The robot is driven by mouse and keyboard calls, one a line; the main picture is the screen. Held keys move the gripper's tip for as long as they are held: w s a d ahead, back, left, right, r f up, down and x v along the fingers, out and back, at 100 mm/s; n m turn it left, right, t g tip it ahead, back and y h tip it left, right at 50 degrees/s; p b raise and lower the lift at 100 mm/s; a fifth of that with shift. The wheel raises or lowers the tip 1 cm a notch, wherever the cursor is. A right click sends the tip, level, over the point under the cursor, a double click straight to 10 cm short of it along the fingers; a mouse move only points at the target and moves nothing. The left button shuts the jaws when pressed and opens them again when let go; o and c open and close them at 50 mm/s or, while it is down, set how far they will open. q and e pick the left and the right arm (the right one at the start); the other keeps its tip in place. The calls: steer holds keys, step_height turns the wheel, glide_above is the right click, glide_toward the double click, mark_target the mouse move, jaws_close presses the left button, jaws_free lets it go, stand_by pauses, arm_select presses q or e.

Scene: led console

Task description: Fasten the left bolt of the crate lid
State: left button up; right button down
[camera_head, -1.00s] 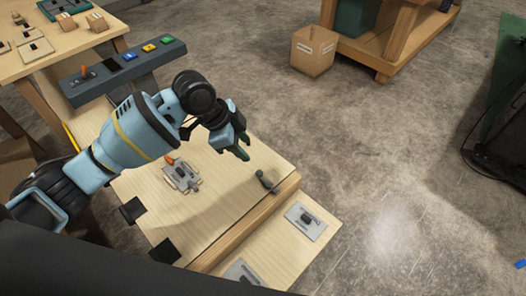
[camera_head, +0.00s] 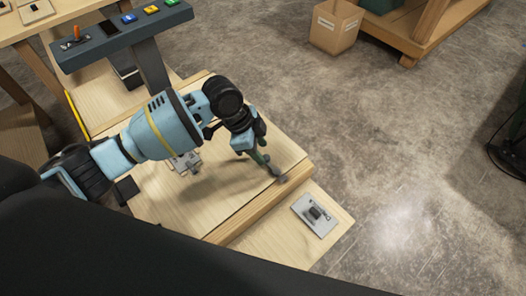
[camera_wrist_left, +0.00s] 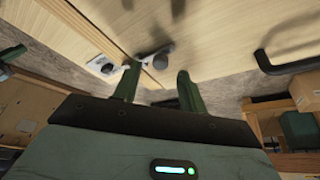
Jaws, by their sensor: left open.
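The crate lid (camera_head: 225,205) is a pale wooden panel under my left arm in the head view. At its right edge sits a small dark bolt (camera_head: 281,178) with a knob, partly hidden by the fingers. My left gripper (camera_head: 264,161) points down at it, open. In the left wrist view the round bolt knob (camera_wrist_left: 160,61) and its grey bar show between the two green fingertips of the left gripper (camera_wrist_left: 158,68). I cannot tell whether the fingers touch it. My right gripper is not in view.
A grey plate with a dark switch (camera_head: 316,213) lies on the lower board beside the lid. A metal fitting (camera_head: 186,163) on the lid is partly behind my arm. A button console (camera_head: 120,38) stands at the back. A cardboard box (camera_head: 335,27) sits on open floor.

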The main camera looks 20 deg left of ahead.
mark_target(270, 164)
arm_select(q)
steer(key=shift+x, duration=1.25)
jaws_close()
